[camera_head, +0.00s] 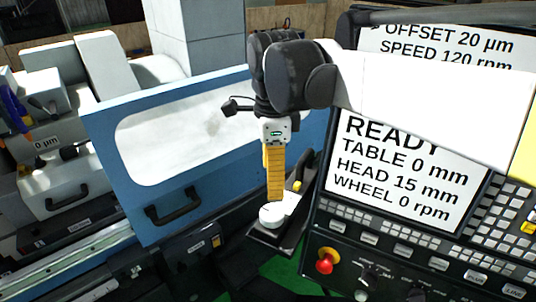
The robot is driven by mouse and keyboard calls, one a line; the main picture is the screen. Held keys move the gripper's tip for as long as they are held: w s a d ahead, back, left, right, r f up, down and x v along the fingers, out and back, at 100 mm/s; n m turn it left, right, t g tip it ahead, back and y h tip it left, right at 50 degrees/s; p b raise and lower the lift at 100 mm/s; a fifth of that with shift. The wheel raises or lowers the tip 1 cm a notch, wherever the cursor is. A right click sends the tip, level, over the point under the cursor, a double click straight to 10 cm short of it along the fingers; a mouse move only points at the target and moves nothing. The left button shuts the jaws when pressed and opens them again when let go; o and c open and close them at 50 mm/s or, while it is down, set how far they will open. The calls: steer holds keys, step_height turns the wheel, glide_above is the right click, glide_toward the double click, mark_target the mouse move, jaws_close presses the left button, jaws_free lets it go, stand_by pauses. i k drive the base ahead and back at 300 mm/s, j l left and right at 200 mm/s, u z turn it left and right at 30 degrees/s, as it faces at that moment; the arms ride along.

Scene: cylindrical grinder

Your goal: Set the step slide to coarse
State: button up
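My gripper (274,197) hangs from my arm at the picture's middle, pointing down. Its yellow fingers are seen as one narrow column, so the gap between them does not show. The fingertips are at or just above a white round knob-like part (271,215) on a small white unit that rests on a black bracket; I cannot tell whether they touch. A small yellow and black piece (297,186) stands just right of the fingers. I cannot make out the step slide or its setting; part of the unit is hidden behind the fingers.
The control panel stands at right; its screen (398,165) reads READY, with a red button (325,261) and knobs (369,278) below. A blue door (100,135) with a window and black handle (172,207) stands behind, left. My white arm crosses at upper right.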

mark_target(297, 185)
steer(key=i+j+z, duration=0.2)
steer(key=j+z, duration=0.15)
steer(key=j, duration=0.55)
steer(key=j+z, duration=0.4)
steer(key=j, duration=0.5)
steer(key=i, duration=0.05)
